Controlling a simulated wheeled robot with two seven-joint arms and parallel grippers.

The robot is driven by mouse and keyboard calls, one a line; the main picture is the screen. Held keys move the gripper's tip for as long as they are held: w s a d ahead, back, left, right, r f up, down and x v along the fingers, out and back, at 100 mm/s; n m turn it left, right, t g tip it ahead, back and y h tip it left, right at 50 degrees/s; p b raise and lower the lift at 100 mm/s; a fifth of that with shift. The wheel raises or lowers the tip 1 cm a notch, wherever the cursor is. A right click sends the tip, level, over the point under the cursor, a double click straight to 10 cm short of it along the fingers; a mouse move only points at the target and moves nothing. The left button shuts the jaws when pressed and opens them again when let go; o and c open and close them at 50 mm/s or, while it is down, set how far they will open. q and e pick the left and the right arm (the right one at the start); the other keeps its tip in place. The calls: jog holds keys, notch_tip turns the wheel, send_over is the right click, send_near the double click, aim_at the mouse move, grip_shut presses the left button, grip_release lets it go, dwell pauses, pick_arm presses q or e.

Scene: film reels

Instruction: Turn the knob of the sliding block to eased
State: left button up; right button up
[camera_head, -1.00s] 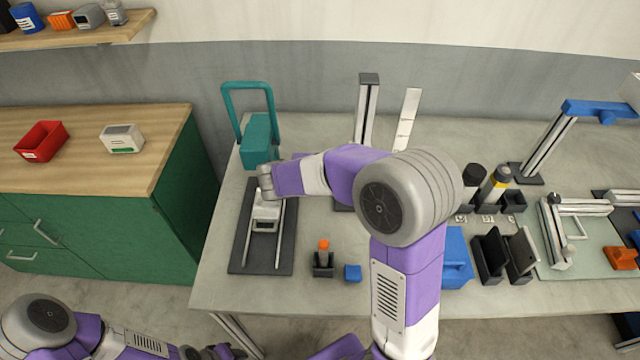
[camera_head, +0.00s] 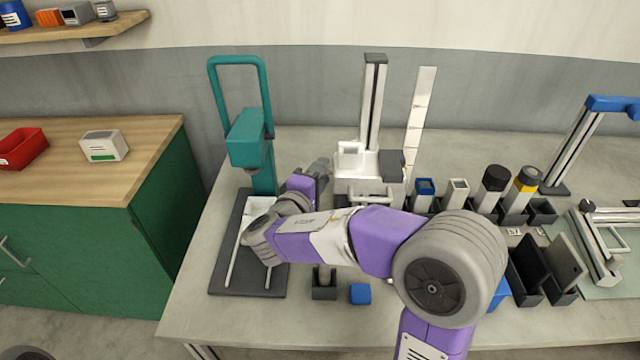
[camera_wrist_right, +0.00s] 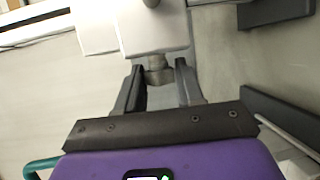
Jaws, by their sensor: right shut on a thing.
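The sliding block (camera_head: 372,168) is a white carriage on the upright metal post (camera_head: 373,100) at the middle back of the table. It also fills the top middle of the right wrist view (camera_wrist_right: 155,30). My right gripper (camera_head: 322,170) is at the block's left side in the head view. In the right wrist view, its dark fingers (camera_wrist_right: 158,78) are on both sides of a small grey knob (camera_wrist_right: 157,66) under the block and are shut on it. The knob is hidden in the head view, and I cannot read its setting. My left gripper is not in view.
A teal press-like stand (camera_head: 247,140) is left of the post, with a dark base plate (camera_head: 225,275) in front. A marked white strip (camera_head: 420,115) stands right of the post. A dark holder (camera_head: 324,288) and blue cube (camera_head: 360,293) are in front.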

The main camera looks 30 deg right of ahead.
jog(key=shift+f+m+t+h, duration=0.3)
jog(key=shift+m+t+h, duration=0.4)
jog(key=shift+h, duration=0.4)
jog(key=o, duration=1)
jog(key=shift+o, duration=0.2)
